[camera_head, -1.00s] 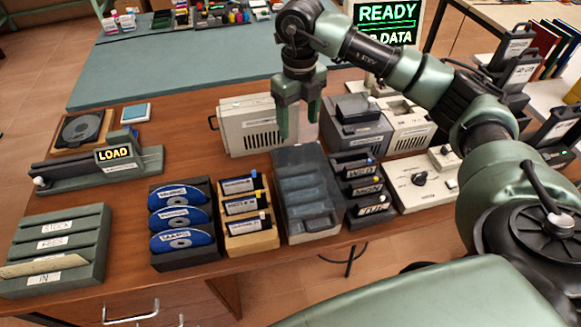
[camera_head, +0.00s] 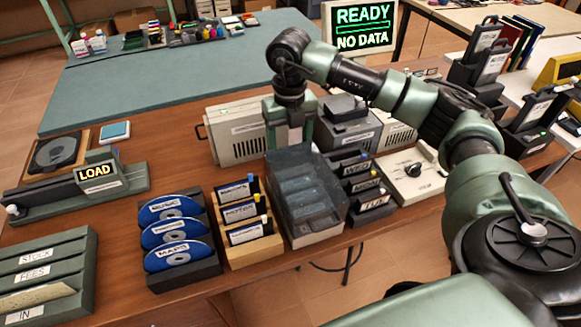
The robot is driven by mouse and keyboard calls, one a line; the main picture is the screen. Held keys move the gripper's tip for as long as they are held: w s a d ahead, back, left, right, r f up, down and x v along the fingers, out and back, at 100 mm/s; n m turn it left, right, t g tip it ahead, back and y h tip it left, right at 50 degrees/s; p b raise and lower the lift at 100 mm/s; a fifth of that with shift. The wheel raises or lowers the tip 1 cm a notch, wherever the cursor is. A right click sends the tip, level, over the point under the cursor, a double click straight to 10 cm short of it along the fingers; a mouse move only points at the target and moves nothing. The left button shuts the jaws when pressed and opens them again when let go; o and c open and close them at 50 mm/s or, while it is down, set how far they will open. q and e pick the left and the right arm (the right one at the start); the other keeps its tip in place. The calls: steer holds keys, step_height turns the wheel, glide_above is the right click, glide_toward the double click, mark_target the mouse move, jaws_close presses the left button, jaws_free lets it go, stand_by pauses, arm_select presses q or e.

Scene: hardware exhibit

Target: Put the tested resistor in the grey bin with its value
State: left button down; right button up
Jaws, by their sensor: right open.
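I cannot make out a resistor in this view, nor a bin with a readable resistor value. A dark grey case with a see-through-looking cover and several compartments (camera_head: 318,228) stands at the middle of the table's front. My right gripper (camera_head: 289,140) points down just behind this case, its two fingers apart, with nothing visible between them. Its fingertips are partly hidden by the case's back edge. A grey slotted tray (camera_head: 62,243) with labels STOCK, FEES and IN lies at the left. My left gripper is not in view.
Blue discs in a black rack (camera_head: 178,232), a wooden card holder (camera_head: 252,250) and a black labelled rack (camera_head: 370,206) flank the case. Beige and grey boxes (camera_head: 238,140) stand behind. A LOAD device (camera_head: 98,172) is at the left. A screen (camera_head: 362,28) reads READY, NO DATA.

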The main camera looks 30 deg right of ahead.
steer(key=f, duration=0.5)
steer(key=shift+w+d+f+p, duration=0.15)
steer(key=shift+w+d+p, duration=0.1)
steer(key=shift+p, duration=0.1)
jaws_close()
